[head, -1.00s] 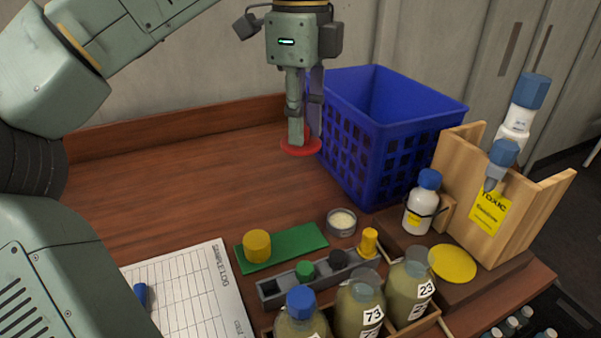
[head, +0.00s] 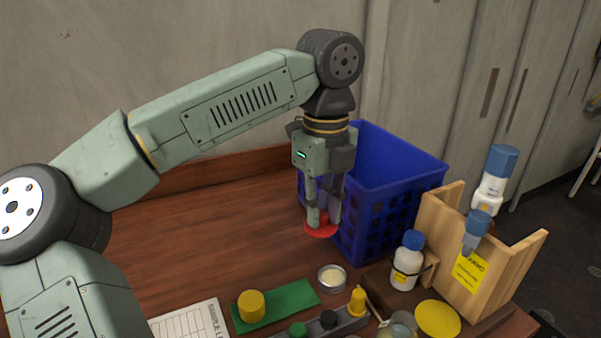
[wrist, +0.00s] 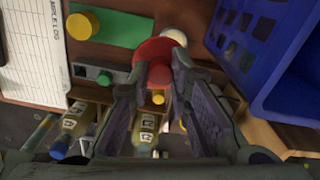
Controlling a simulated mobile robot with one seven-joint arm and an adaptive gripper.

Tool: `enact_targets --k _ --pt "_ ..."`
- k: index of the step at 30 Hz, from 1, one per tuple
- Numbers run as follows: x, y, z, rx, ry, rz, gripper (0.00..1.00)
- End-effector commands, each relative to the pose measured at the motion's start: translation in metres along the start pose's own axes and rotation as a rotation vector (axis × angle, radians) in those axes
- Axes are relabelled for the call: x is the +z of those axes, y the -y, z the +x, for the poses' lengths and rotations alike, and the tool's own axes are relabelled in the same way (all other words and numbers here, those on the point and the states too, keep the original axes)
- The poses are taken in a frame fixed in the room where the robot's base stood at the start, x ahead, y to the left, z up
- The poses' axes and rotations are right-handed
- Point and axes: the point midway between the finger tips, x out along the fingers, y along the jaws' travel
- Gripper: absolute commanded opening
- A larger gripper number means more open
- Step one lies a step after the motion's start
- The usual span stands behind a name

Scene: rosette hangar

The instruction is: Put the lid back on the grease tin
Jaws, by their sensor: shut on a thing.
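My gripper (head: 322,220) is shut on the red lid (head: 321,231), a round disc with a raised knob, held flat above the table. In the wrist view the lid (wrist: 152,48) shows between the fingers (wrist: 157,70). The grease tin (head: 332,280) is a small open round metal tin with pale contents, standing on the table nearer the camera and slightly right of the lid. In the wrist view the lid partly hides the tin (wrist: 175,36). Lid and tin are apart.
A blue crate (head: 385,190) stands right behind my gripper. A green mat (head: 290,302) with a yellow cylinder (head: 251,305) lies left of the tin. A grey holder (head: 345,326), a white bottle (head: 407,262) and a wooden stand (head: 445,225) are near. The table's back left is clear.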

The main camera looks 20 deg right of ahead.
Motion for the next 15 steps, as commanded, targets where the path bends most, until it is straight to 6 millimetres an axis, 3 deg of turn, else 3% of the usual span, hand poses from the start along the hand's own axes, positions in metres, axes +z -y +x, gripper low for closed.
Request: enact_targets --k 1,6,15 --pt "-0.004 0.007 0.019 0.001 -0.004 0.069 0.05" --pt "-0.013 0.02 0.051 -0.003 -0.002 0.224 0.05" --pt "-0.016 0.024 0.066 -0.004 -0.003 0.266 0.05"
